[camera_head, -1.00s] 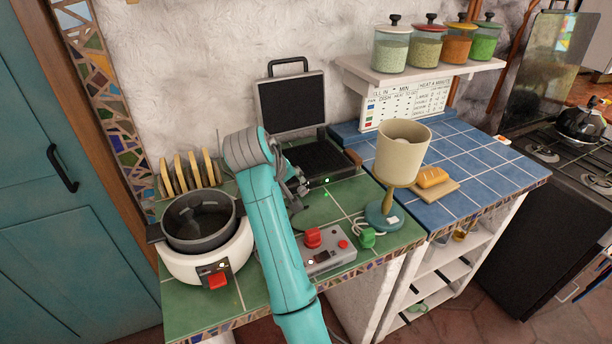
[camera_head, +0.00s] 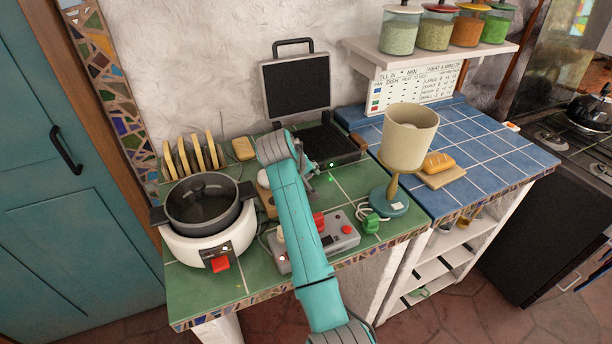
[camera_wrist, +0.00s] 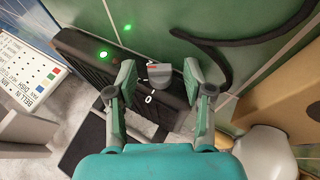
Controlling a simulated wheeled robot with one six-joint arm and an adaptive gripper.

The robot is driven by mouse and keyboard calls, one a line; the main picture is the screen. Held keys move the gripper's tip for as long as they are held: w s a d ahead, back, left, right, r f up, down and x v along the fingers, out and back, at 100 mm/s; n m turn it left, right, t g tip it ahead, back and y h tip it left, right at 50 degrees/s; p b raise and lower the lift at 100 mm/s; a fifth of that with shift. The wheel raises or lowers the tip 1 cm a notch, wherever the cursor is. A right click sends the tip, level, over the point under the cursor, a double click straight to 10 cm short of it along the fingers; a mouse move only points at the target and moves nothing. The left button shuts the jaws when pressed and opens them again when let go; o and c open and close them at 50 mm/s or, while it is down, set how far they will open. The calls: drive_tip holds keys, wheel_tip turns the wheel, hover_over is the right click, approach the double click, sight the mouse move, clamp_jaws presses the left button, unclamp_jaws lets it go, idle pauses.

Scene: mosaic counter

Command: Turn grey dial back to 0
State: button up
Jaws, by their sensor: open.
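The grey dial (camera_wrist: 160,75) sits on the front of the black grill (camera_wrist: 75,45) in the wrist view. A small red mark shows on the dial, and a white 0 is printed just below it. My gripper (camera_wrist: 157,80) is open, with one fingertip on each side of the dial; I cannot tell whether either touches it. In the head view my gripper (camera_head: 309,172) is at the front of the open grill (camera_head: 335,143), and the arm hides the dial. A green light (camera_wrist: 103,53) glows beside the dial.
A grey control box (camera_head: 340,232) with red knobs lies under my arm. A lamp (camera_head: 408,140) stands to the right, with a green plug (camera_head: 371,223) near its base. A white cooker (camera_head: 205,245) stands left. A dark cable (camera_wrist: 215,60) runs close to my right finger.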

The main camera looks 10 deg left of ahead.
clamp_jaws()
drive_tip(key=shift+a+f+h, duration=0.1)
drive_tip(key=shift+h, duration=0.2)
drive_tip(key=shift+t+h, duration=0.3)
drive_tip(key=shift+t, duration=0.1)
unclamp_jaws()
